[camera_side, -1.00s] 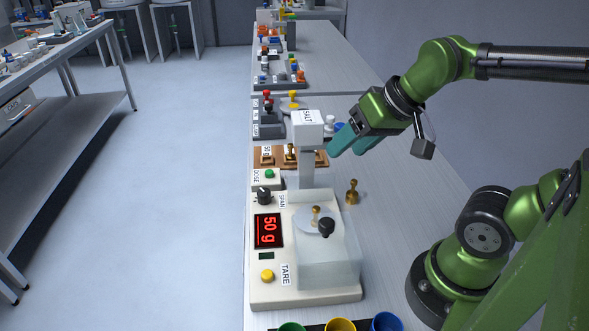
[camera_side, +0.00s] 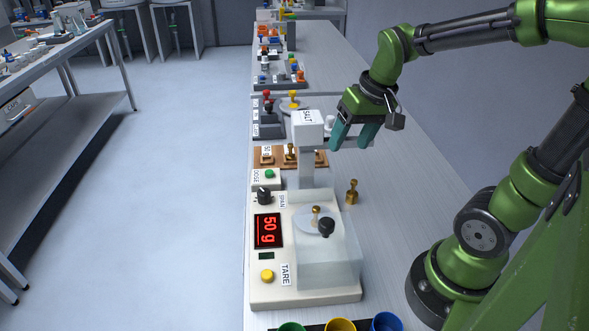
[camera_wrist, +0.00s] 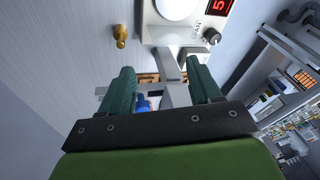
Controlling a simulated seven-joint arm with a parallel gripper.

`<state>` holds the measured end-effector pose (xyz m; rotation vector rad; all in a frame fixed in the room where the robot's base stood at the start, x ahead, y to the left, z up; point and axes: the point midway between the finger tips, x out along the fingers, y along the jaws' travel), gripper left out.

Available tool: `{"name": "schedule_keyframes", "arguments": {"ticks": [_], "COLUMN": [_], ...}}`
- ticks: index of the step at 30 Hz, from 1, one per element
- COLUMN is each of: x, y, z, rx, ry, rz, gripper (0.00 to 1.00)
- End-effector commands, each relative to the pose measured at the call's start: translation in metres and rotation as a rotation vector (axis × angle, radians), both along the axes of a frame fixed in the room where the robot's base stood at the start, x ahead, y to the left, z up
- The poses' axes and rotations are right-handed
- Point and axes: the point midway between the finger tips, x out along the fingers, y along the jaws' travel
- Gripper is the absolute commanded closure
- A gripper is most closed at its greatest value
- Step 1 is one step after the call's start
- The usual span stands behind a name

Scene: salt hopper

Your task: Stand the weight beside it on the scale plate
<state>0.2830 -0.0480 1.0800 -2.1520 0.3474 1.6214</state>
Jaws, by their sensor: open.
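The brass weight (camera_side: 352,192) stands upright on the bench, just right of the scale (camera_side: 262,292). In the wrist view the weight (camera_wrist: 121,35) shows at the upper left. Another small brass weight (camera_side: 316,216) is on the round pale scale plate (camera_side: 303,224), behind the clear shield. In the wrist view nothing is held between the fingers (camera_wrist: 163,82).
The salt hopper (camera_side: 307,127) rises behind the scale, close left of my gripper. A clear shield (camera_side: 330,265) with a black knob (camera_side: 327,227) covers part of the plate. A wooden rack (camera_side: 278,163) with brass weights is behind. Coloured cups (camera_side: 387,321) stand in front.

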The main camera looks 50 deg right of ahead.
Motion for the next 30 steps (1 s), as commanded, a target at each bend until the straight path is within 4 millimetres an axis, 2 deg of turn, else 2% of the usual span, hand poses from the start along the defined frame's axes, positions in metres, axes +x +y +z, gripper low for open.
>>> {"name": "schedule_keyframes", "arguments": {"ticks": [1, 3, 6, 9, 11, 14, 24, 30], "x": [0.006, 0.011, 0.016, 0.018, 0.017, 0.014, 0.014, 0.014], "y": [-0.017, -0.036, -0.058, -0.072, -0.074, -0.072, -0.071, -0.071], "z": [-0.009, -0.018, -0.026, -0.026, -0.022, -0.032, -0.104, -0.133], "rx": [-0.010, -0.023, -0.042, -0.059, -0.069, -0.065, -0.064, -0.065], "ry": [0.065, 0.140, 0.223, 0.276, 0.286, 0.298, 0.297, 0.293], "rz": [-0.010, -0.005, 0.012, 0.045, 0.073, 0.090, 0.090, 0.090], "gripper": [0.37, 0.37, 0.37, 0.37, 0.37, 0.37, 0.37, 0.37]}}
